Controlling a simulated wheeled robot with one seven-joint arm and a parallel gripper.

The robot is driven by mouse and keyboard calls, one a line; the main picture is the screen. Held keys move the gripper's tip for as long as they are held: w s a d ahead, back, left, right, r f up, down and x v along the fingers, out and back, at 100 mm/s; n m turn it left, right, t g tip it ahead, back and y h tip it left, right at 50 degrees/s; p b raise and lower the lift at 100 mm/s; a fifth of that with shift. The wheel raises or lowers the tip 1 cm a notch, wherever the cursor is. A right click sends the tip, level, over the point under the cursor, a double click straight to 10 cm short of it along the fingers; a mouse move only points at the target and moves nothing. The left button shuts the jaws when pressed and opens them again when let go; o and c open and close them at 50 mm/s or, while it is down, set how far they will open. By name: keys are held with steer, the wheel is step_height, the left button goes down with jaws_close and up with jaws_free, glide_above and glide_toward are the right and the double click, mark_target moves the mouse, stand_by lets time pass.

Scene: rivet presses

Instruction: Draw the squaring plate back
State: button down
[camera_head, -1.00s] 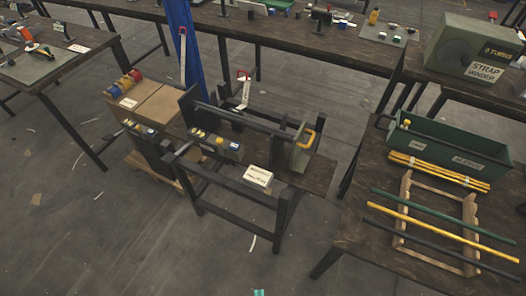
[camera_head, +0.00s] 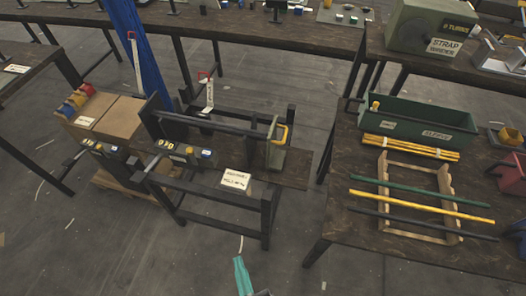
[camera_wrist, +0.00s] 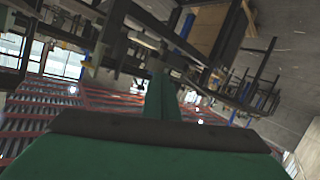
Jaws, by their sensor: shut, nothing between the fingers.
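The squaring plate appears to be the upright grey-green plate (camera_head: 276,157) at the right end of the dark press bench in the head view. A yellow handle (camera_head: 285,134) is on its upper right side. My gripper (camera_head: 239,262) is teal and shows at the bottom edge of the head view, in front of the bench and well apart from the plate. Its fingers are together and empty. In the wrist view the green fingers (camera_wrist: 160,80) point away from the camera, touching nothing. I cannot make out the plate there.
A table at right holds a green bin (camera_head: 420,124), yellow rods (camera_head: 411,148) and a wooden rack (camera_head: 447,180). Cardboard boxes (camera_head: 118,120) stand at left. Floor in front of the bench is open.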

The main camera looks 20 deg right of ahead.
steer(key=w+d+f+n+h, duration=0.1)
steer(key=w+d+f+h, duration=0.15)
steer(key=w, duration=0.65)
steer(key=w+d+f+n+h, duration=0.1)
steer(key=w+d+f+n, duration=0.15)
steer(key=w, duration=0.75)
steer(key=w+d+r+n+g+h, duration=0.1)
steer(key=w+d+r+h, duration=0.1)
steer(key=w+d+h, duration=0.3)
steer(key=w+d+r+n+g+h, duration=0.1)
steer(key=w+d+r+h, duration=0.2)
steer(key=w+d, duration=0.6)
steer(key=w+h, duration=0.2)
steer(key=w, duration=0.2)
steer(key=shift+r+g, duration=0.2)
steer(key=shift+g, duration=0.1)
